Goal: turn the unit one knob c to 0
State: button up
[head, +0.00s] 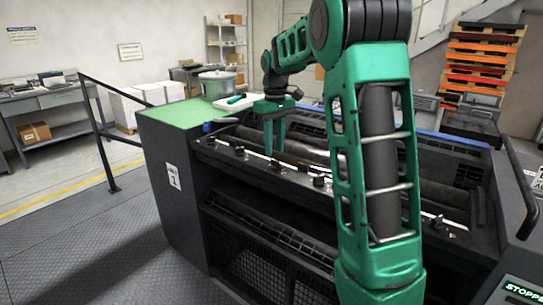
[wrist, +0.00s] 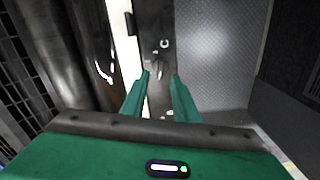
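Unit one is the large dark machine with a white plate marked 1 (head: 173,176) on its end. A row of small black knobs runs along its front rail. Knob c (wrist: 158,67) shows in the wrist view below a pale letter C, its grip roughly upright in the picture; its scale is not readable. In the head view a knob (head: 274,163), seemingly the same one, is just below my fingertips. My gripper (head: 274,152) points down, open, with green fingers apart. In the wrist view the fingers (wrist: 162,76) stand either side of the knob; I cannot tell whether they touch it.
Other knobs (head: 239,150) (head: 318,180) sit along the rail on both sides. Dark rollers (head: 310,150) lie behind it. Open plated floor (head: 90,235) lies at left.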

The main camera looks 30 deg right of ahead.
aim_at(274, 160)
notch_tip(274, 160, up, 7)
dwell(0.3)
dwell(0.5)
jog(key=s+a+f+m, duration=0.1)
jog(key=s+f, duration=0.4)
jog(key=s, duration=0.7)
jog(key=s+a+f+m, duration=0.2)
jog(key=s+f+m, duration=0.2)
jog(key=s, duration=0.8)
jog(key=s+a+f+m, duration=0.2)
jog(key=s+f, duration=0.4)
jog(key=s, duration=0.7)
jog(key=shift+m, duration=0.3)
jog(key=shift+w+a+f, duration=0.1)
jog(key=shift+w+f, duration=0.05)
jog(key=shift+w, duration=0.05)
jog(key=shift+w+f, duration=0.2)
jog(key=shift+w, duration=0.3)
